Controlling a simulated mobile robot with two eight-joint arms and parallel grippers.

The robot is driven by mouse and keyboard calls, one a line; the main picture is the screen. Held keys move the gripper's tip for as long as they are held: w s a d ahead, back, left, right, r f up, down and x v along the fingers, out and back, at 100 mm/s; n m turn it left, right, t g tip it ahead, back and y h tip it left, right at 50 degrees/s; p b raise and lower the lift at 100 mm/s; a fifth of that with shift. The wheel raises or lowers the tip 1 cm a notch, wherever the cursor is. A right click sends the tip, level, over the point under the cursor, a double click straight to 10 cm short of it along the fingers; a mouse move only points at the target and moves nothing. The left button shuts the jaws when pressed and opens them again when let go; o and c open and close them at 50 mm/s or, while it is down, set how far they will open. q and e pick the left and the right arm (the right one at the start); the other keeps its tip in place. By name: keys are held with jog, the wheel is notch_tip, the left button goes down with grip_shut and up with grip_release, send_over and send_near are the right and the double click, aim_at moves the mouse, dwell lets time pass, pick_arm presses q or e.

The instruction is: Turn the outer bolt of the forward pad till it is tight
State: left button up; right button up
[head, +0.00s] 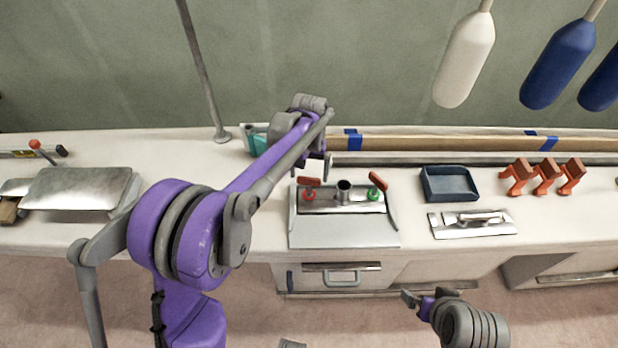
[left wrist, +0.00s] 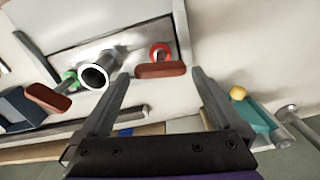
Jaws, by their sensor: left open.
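A grey metal plate fixture (head: 345,232) sits at the bench's front edge with an upright tube (head: 344,188) in its middle. On the tube's left is a bolt with a red ring (head: 309,196) and a red handle (head: 308,181); on its right, one with a green ring (head: 373,194) and a red handle (head: 378,181). No label shows which is the outer bolt. My left gripper (head: 326,162) is open above the fixture's back edge. In the left wrist view the red-ringed bolt's handle (left wrist: 160,70) lies between its fingertips (left wrist: 160,78), apparently untouched. My right gripper (head: 418,300) is low before the bench; its jaws are unclear.
A dark blue tray (head: 449,184), a flat plate with a handle (head: 472,223) and orange clamps (head: 543,175) stand to the right. A teal item (head: 258,139) and a taped plank (head: 430,145) lie at the back. A pole (head: 205,75) rises at the left; fenders (head: 465,60) hang above.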

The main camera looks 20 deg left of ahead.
aim_at(309, 186)
pick_arm(q)
jog(key=shift+f, duration=1.35)
jog(key=c, duration=1.1)
